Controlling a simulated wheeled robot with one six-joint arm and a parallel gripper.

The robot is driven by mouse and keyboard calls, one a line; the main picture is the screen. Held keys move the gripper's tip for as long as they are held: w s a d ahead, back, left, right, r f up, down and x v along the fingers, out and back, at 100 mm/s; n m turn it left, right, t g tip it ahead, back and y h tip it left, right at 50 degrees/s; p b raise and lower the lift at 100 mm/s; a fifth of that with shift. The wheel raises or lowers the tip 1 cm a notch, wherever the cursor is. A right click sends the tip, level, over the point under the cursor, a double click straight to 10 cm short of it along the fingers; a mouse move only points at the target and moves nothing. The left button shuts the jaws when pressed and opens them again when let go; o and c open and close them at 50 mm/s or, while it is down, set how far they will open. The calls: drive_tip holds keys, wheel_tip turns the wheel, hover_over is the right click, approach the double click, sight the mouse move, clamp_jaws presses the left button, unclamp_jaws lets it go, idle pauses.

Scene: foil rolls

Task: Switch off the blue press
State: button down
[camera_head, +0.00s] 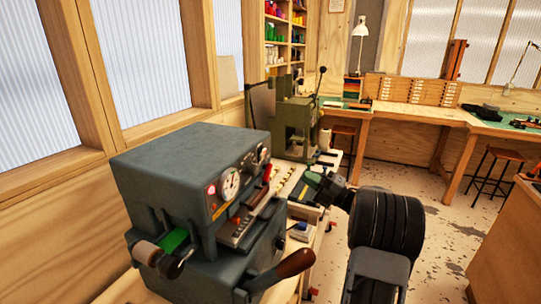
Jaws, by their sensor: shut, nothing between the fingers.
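The blue press (190,150) is a blue-grey box-shaped machine at the front left. Its front panel has a red lamp (211,190) that looks lit, and a round white gauge (231,184) with a smaller dial (262,154) to the right. Small red and orange controls sit low on the panel; their positions are too small to tell. A lever with a brown wooden handle (288,268) sticks out at the lower right. My gripper (300,188) is shut and empty, right of the press's panel and apart from it. Its fingertips are hard to make out.
A green roll (174,240) sits on the press's left side. A green press (296,125) stands behind on the same bench.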

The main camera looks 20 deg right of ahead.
drive_tip(key=shift+w, duration=0.1)
drive_tip(key=p, duration=0.5)
approach(264, 152)
drive_tip(key=x, duration=0.5)
drive_tip(key=shift+p+x, duration=0.65)
drive_tip(key=shift+x, duration=0.6)
